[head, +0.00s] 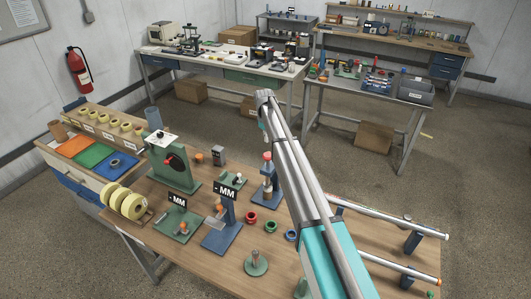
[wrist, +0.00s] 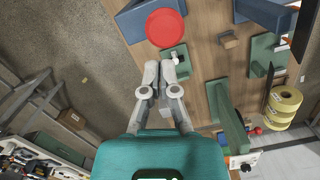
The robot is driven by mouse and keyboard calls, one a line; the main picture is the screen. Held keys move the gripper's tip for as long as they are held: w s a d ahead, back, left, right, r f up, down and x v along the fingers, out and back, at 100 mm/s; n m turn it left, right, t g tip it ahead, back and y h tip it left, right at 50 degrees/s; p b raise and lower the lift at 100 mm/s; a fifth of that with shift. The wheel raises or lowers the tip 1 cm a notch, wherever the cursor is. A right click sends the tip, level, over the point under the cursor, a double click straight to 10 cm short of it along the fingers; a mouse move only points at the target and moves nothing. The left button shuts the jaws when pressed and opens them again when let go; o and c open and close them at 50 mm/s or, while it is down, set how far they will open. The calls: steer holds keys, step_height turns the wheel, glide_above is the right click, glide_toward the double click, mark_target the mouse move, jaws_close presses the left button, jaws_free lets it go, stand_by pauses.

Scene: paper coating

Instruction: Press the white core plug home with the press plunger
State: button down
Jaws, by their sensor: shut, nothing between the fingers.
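My gripper (wrist: 160,69) is shut and empty in the wrist view. In the head view I cannot make it out around my arm. A blue press stand (head: 265,190) with a red knob (head: 268,156) on top stands on the wooden bench, left of my arm. In the wrist view the knob shows as a large red disc (wrist: 165,28) just beyond my fingertips, apart from them in the picture. A small green fixture (head: 233,183) beside it carries a small white piece (wrist: 175,60); I cannot tell whether this is the core plug. The plunger's lower end is unclear.
Green and blue stands with "MM" signs (head: 178,199) and yellow tape rolls (head: 126,203) stand to the left on the bench (head: 205,265). Red, green and blue rings lie in front of the press. Metal rollers (head: 390,217) lie at the right.

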mark_target(267, 154)
steer(key=shift+s+a, duration=0.1)
steer(key=shift+a, duration=0.15)
steer(key=shift+a+f, duration=0.1)
steer(key=shift+f+b, duration=0.1)
steer(key=shift+b, duration=0.2)
steer(key=f+b, duration=0.6)
steer(key=shift+s+d+f, duration=0.25)
steer(key=shift+b, duration=0.3)
